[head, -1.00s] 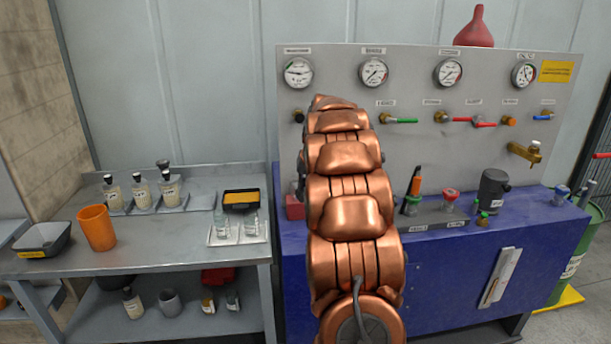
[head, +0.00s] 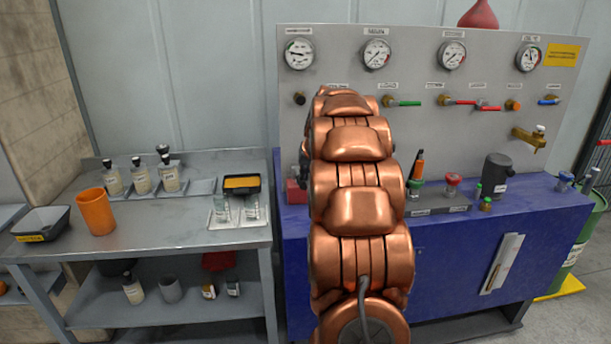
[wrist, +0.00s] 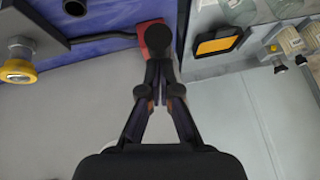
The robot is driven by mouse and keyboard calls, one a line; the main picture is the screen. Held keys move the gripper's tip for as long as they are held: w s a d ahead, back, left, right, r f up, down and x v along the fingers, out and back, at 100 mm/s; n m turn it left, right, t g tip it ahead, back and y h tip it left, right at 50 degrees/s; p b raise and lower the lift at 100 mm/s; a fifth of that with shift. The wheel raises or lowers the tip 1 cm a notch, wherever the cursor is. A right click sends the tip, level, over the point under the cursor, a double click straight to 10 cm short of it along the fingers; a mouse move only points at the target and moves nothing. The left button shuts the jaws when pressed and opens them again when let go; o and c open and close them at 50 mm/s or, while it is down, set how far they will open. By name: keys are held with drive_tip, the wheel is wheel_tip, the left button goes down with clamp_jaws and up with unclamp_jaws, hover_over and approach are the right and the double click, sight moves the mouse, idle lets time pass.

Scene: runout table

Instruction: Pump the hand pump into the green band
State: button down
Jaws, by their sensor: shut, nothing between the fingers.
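A red block (head: 296,192), which looks like the hand pump's body, sits at the left end of the blue bench, partly behind my arm. It also shows at the top of the wrist view (wrist: 153,24). A dark round knob (wrist: 155,38) overlaps it there; I cannot tell whether this is the pump handle's end. My gripper (wrist: 158,68) is shut and empty, its tips just below the knob; contact is unclear. My arm hides the gripper in the head view. The leftmost gauge (head: 298,54) has coloured marks, but its needle is too small to read against the green.
The grey panel (head: 420,125) carries several gauges and valves, including a green-handled valve (head: 404,103). The grey side table (head: 150,235) holds bottles, an orange cup (head: 96,212) and trays. A yellow-ringed fitting (wrist: 18,70) lies at the wrist view's left.

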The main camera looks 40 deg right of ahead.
drive_tip(key=f+b, duration=0.1)
drive_tip(key=b, duration=0.1)
drive_tip(key=f+t+b, duration=0.1)
drive_tip(key=f+b, duration=0.1)
drive_tip(key=s+a+f+t+h+b, duration=0.1)
drive_tip(key=f+b, duration=0.1)
drive_tip(key=shift+f+b, duration=0.1)
drive_tip(key=shift+b, duration=0.3)
drive_tip(key=f+b, duration=0.1)
drive_tip(key=b, duration=0.1)
drive_tip(key=f+t+h+b, duration=0.1)
drive_tip(key=b, duration=0.1)
drive_tip(key=f+t+b, duration=0.1)
drive_tip(key=b, duration=0.1)
drive_tip(key=shift+s+a+f, duration=0.2)
drive_tip(key=shift+s+f, duration=0.05)
drive_tip(key=shift+f, duration=0.1)
drive_tip(key=shift+a+f+b, duration=0.1)
drive_tip(key=shift+f+b, duration=0.25)
drive_tip(key=shift+f, duration=0.1)
drive_tip(key=s+a+r, duration=0.3)
drive_tip(key=s+r, duration=0.5)
drive_tip(key=r, duration=0.3)
drive_tip(key=shift+s+r+h, duration=0.15)
drive_tip(key=shift+h, duration=0.25)
drive_tip(key=shift+a, duration=0.1)
idle(0.8)
